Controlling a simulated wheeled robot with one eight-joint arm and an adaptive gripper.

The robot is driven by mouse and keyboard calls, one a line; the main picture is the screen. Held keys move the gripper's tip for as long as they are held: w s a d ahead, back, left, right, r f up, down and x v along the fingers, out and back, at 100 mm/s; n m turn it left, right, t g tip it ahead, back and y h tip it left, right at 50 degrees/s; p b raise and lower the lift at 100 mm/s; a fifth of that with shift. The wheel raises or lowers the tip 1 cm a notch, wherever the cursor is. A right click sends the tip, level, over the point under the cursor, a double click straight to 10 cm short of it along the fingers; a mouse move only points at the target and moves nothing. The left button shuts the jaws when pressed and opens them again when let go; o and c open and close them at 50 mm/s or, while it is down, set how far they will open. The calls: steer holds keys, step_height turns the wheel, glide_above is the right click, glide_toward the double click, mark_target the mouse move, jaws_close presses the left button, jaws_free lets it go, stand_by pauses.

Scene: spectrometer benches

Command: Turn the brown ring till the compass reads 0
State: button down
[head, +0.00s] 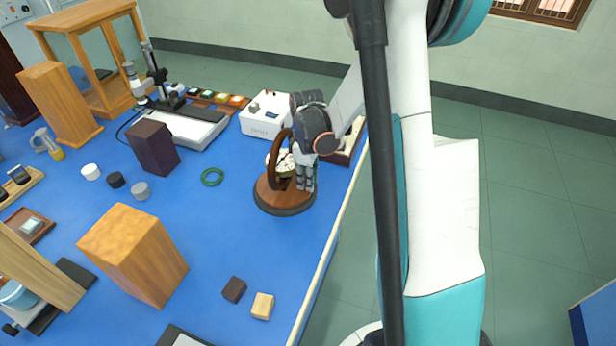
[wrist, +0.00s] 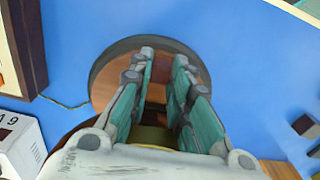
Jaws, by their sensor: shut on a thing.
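The brown ring (head: 273,162) stands upright on a round wooden base (head: 268,199) with a dark rim, near the right edge of the blue bench. A pale compass dial (head: 285,164) shows partly inside the ring; its reading cannot be made out. My gripper (head: 305,186) points down at the right side of the ring, over the base, closed on the ring's side. In the wrist view my gripper's fingers (wrist: 164,62) stand a little apart with brown wood between them, above the round base (wrist: 103,92). The fingers hide most of the ring there.
A white box (head: 262,122) stands behind the instrument, with a tray (head: 348,148) at the bench edge. A green ring (head: 212,177) lies to the left. A dark block (head: 153,148) and a wooden block (head: 135,250) stand farther left.

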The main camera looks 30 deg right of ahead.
steer(key=shift+s+a+m, duration=0.15)
steer(key=shift+m, duration=0.15)
steer(key=c, duration=1.5)
jaws_free()
step_height(320, 180, up, 12)
